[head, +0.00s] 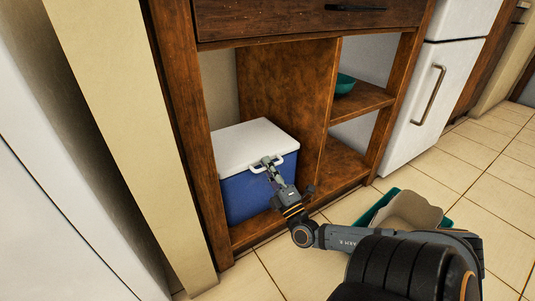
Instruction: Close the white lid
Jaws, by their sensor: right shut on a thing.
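A blue cooler (247,194) stands in the left open compartment of the wooden shelving. Its white lid (252,142) lies flat on top and looks level with the cooler's rim. A white handle (288,162) sticks out at the lid's front edge. My right gripper (271,166) is at this handle, shut on it, with the arm coming in from the lower right. The gripper hides part of the handle and of the cooler's front. My left gripper is not in view.
The wooden shelving (290,95) frames the cooler closely, with a divider to its right. A teal bowl (345,84) sits on the right upper shelf. A white fridge (440,85) stands further right. A teal container (377,208) with something beige is on the tiled floor.

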